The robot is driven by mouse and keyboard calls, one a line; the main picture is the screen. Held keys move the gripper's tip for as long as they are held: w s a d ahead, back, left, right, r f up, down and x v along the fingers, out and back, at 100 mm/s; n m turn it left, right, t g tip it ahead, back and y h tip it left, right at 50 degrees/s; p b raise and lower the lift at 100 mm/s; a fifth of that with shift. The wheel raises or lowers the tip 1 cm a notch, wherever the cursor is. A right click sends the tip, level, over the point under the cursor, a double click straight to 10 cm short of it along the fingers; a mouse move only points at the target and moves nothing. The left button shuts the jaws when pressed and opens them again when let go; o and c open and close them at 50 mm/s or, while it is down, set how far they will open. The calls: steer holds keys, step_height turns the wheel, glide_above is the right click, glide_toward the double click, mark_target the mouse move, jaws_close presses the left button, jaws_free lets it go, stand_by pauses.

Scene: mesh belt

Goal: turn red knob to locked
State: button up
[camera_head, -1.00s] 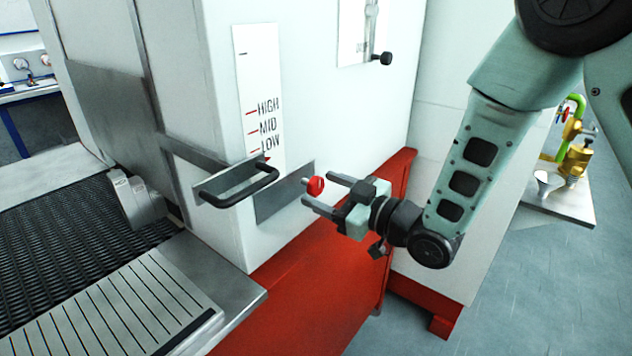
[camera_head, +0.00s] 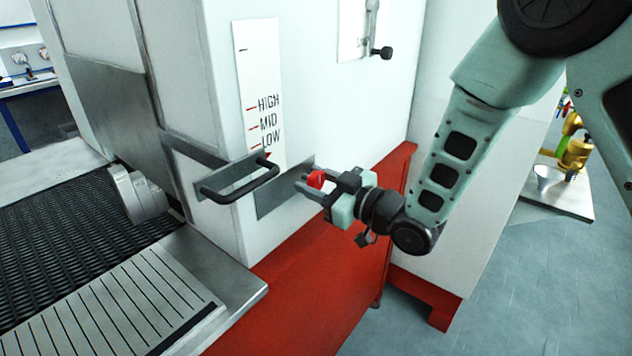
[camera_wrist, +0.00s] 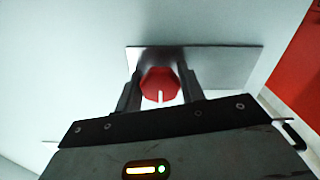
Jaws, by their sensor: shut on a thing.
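The red knob (camera_head: 316,179) sticks out from a grey metal plate (camera_head: 272,196) on the white machine's face. In the wrist view the knob (camera_wrist: 160,84) is round and faceted, with a white mark pointing toward the bottom of the picture. My gripper (camera_head: 313,183) is shut on the knob, one finger on each side. The wrist view shows my gripper (camera_wrist: 158,90) with its fingers at the knob's left and right sides. Any lock labels on the plate cannot be made out.
A black bar handle (camera_head: 240,186) juts out left of the knob, close to the plate. A scale marked HIGH, MID, LOW (camera_head: 260,95) is above it. A black-knobbed lever (camera_head: 381,53) is higher right. The mesh belt (camera_head: 60,240) lies at left. Open floor is at right.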

steer(key=shift+m, duration=0.3)
steer(key=m+b, duration=0.1)
steer(key=m, duration=0.2)
steer(key=shift+f+b, duration=0.1)
steer(key=shift+b, duration=0.25)
steer(key=m, duration=1)
steer(key=shift+r, duration=0.2)
steer(key=m+p, duration=0.1)
steer(key=m, duration=0.3)
steer(key=shift+p, duration=0.3)
steer(key=o, duration=1)
steer(key=shift+s, duration=0.1)
